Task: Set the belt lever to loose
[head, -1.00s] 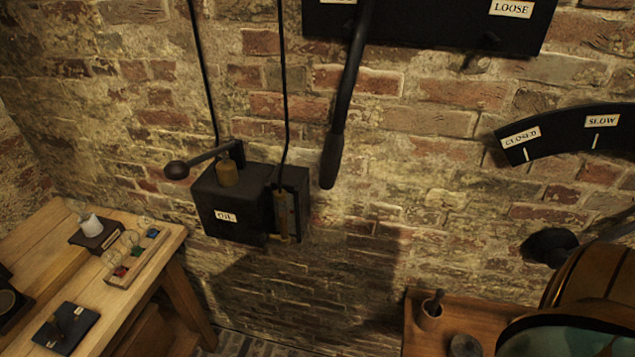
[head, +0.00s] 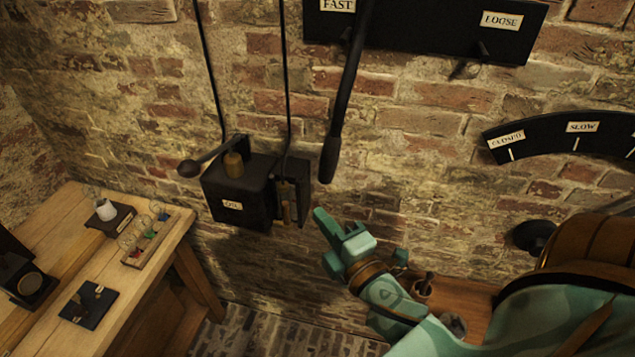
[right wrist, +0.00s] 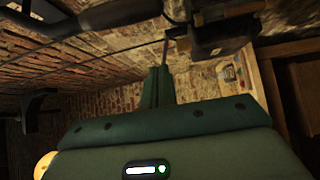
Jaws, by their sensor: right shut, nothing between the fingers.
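The belt lever (head: 343,100) is a long black bar hanging from a black plate (head: 420,28) on the brick wall. The plate has a FAST label (head: 337,5) on the left and a LOOSE label (head: 501,20) on the right. The lever hangs on the FAST side, its thick grip (head: 330,160) at the lower end. My right gripper (head: 332,222), green, is shut and empty, below the lever grip and apart from it. In the right wrist view its shut fingers (right wrist: 157,85) point toward the wall. My left gripper is not in view.
A black oil box (head: 240,190) with a side handle (head: 190,169) is on the wall left of my right gripper. A curved CLOSED-SLOW scale (head: 560,135) is at right. A wooden bench (head: 180,235) with small items stands at lower left.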

